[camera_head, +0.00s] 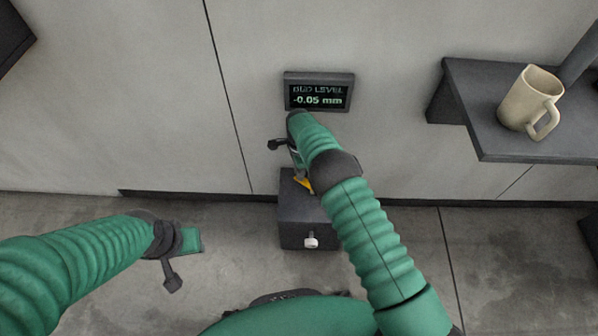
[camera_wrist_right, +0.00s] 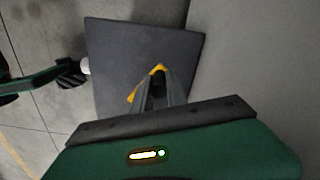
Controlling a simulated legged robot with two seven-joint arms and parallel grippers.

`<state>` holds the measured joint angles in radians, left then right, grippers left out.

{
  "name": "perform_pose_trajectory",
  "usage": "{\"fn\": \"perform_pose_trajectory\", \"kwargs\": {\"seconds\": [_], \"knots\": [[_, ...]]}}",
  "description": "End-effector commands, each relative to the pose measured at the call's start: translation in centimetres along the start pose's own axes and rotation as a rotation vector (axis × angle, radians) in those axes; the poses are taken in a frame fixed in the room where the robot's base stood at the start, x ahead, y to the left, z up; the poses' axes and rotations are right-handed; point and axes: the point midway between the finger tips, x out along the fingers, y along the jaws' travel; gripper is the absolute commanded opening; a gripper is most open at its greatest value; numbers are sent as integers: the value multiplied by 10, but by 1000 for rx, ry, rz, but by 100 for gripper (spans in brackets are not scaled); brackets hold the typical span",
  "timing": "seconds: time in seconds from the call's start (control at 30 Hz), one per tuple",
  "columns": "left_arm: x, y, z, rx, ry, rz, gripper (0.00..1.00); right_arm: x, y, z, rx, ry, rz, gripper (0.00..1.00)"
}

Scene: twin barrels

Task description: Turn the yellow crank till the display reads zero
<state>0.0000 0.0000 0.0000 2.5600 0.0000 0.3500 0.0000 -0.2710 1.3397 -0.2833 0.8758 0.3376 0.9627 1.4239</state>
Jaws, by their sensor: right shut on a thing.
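The display (camera_head: 319,92) on the wall reads "-0.05 mm" under a heading that looks like "BED LEVEL". The yellow crank (camera_head: 304,184) is on top of a dark grey box (camera_head: 306,236), mostly hidden by my right arm. My right gripper (camera_head: 300,172) reaches down to the crank from above and is shut on it. In the right wrist view, the yellow crank (camera_wrist_right: 134,92) shows around the fingers (camera_wrist_right: 157,90) above the box top. My left gripper (camera_head: 172,266) hangs over the floor to the left, away from the box; its jaw state is unclear.
A white knob (camera_head: 311,241) sticks out of the box's front. A dark shelf (camera_head: 465,110) at right carries a beige mug (camera_head: 530,102). The wall is close behind the box. The floor (camera_head: 225,285) left of the box is clear.

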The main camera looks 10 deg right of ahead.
Motion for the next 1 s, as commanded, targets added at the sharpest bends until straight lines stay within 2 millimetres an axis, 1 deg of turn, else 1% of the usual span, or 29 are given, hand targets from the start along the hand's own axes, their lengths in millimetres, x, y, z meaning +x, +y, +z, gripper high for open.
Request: {"fn": "perform_pose_trajectory", "kwargs": {"seconds": [0.17,0.2,0.33,0.37,0.63,0.73,0.87,1.0], "knots": [[0,0,0,0,0,0,36,-1,-2,2,-2,-2,-6,0],[0,0,0,0,0,0,36,-1,-2,2,-2,-2,-6,21],[0,0,0,0,0,0,36,-1,-1,1,-2,-1,-5,38],[0,0,0,0,0,0,36,-1,-1,1,-2,-1,-4,40],[0,0,0,0,0,0,36,-1,-1,0,-2,-1,-2,40],[-4,0,-1,0,0,0,36,-8,-1,0,-2,-1,-3,40],[-16,0,-4,0,0,0,36,-30,-1,1,-2,-1,-4,40],[-30,0,-7,0,0,0,36,-61,-2,1,-2,-1,-4,40]]}}
